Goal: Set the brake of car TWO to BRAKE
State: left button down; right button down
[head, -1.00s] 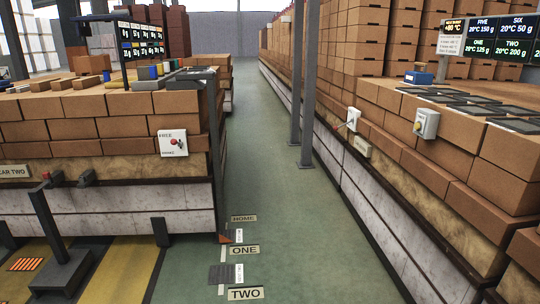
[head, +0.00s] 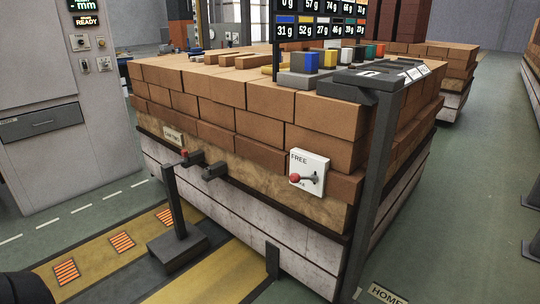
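Car TWO is a brick-stacked car (head: 215,215) with pale side boards, in the middle of the head view. Its small sign (head: 173,136) is on the near face at the left. A white brake plate (head: 316,163) is fixed to the same face near the right corner. FREE is printed at its top; the lower word is partly covered. The brake lever with a red knob (head: 295,178) sticks out from the plate toward me, below FREE. I cannot tell exactly which setting it is in. Neither gripper is in view.
A post with a red top (head: 178,200) stands on the floor before the car. A dark upright post (head: 375,180) stands at the car's right corner. A grey cabinet (head: 60,100) is at the left. Green floor is open at the right, by the HOME sign (head: 386,294).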

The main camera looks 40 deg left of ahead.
aim_at(295, 178)
jog(key=u, duration=0.85)
jog(key=i, duration=1)
jog(key=u, duration=0.7)
